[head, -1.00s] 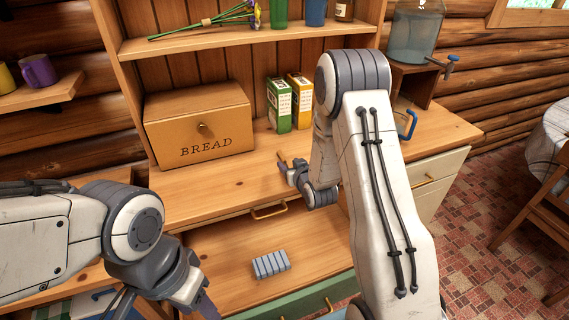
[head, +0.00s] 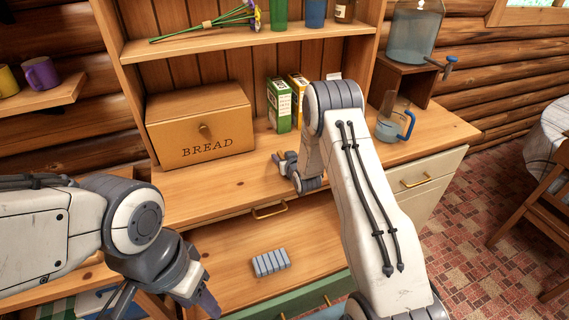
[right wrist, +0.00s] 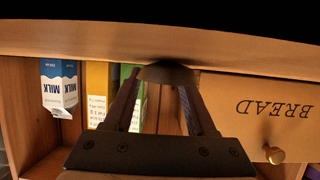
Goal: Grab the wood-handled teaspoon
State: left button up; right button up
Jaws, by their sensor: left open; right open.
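No wood-handled teaspoon can be made out in either view. My right gripper (head: 277,157) is over the counter (head: 215,178), in front of the green and yellow cartons, right of the bread box. In the right wrist view its two dark fingers (right wrist: 160,85) are spread apart. A dark rounded shape (right wrist: 165,73) shows by the fingertips; I cannot tell whether it is a shadow or an object. The right arm hides part of the counter. My left gripper (head: 207,302) is low at the left, open, with nothing seen in it.
A bread box (head: 200,125) stands at the back left of the counter. A green carton (head: 279,105) and a yellow carton (head: 298,88) stand beside it. A clear jug (head: 393,120) with a blue handle is at right. A grey ribbed block (head: 271,263) lies on the lower surface.

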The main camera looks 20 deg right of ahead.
jog(key=shift+c, duration=0.3)
grip_shut()
